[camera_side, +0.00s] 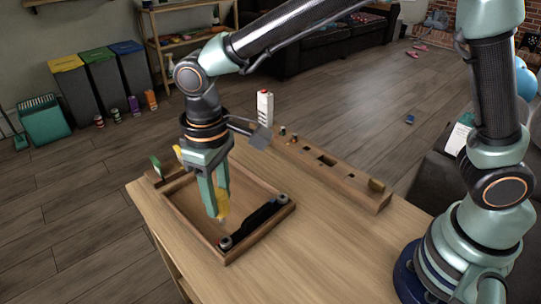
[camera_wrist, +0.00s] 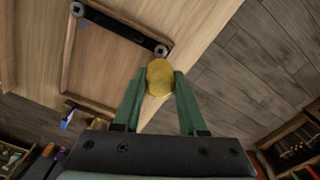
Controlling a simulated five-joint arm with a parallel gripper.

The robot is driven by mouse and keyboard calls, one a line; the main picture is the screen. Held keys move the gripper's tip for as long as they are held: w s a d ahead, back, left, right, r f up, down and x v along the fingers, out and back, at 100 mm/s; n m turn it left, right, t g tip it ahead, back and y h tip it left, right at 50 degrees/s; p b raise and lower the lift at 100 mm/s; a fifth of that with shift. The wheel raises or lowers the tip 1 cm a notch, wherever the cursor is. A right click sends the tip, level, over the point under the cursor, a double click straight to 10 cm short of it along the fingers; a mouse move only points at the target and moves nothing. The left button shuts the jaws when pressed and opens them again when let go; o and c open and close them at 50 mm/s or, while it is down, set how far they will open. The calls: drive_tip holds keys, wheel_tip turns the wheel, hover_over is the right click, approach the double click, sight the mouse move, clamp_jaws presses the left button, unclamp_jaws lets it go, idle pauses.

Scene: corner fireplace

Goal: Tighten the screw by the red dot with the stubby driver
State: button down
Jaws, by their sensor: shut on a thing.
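My gripper (camera_side: 219,200) points down, its green fingers shut on the yellow stubby driver (camera_side: 224,201). The driver's rounded yellow handle (camera_wrist: 160,77) shows between the fingertips in the wrist view. A black bar (camera_side: 255,219) lies in the shallow wooden tray (camera_side: 275,227), with a round grey screw at each end. The near screw (camera_side: 225,243) has a small red dot beside it; the driver is just above this end. In the wrist view this screw (camera_wrist: 161,50) is beside the handle. The driver's tip is hard to make out, so I cannot tell whether it touches the screw.
A long wooden rack (camera_side: 330,168) with slots stands along the table's far right side. A white carton (camera_side: 265,108) stands behind it. A small wooden holder (camera_side: 157,178) with coloured pieces is at the tray's far left. The table right of the tray is clear.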

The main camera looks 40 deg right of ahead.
sight(222, 220)
idle(0.3)
drive_tip(key=shift+f, duration=2.3)
drive_tip(key=shift+f, duration=0.7)
idle(0.4)
drive_tip(key=shift+m, duration=1.6)
drive_tip(key=shift+m, duration=1.6)
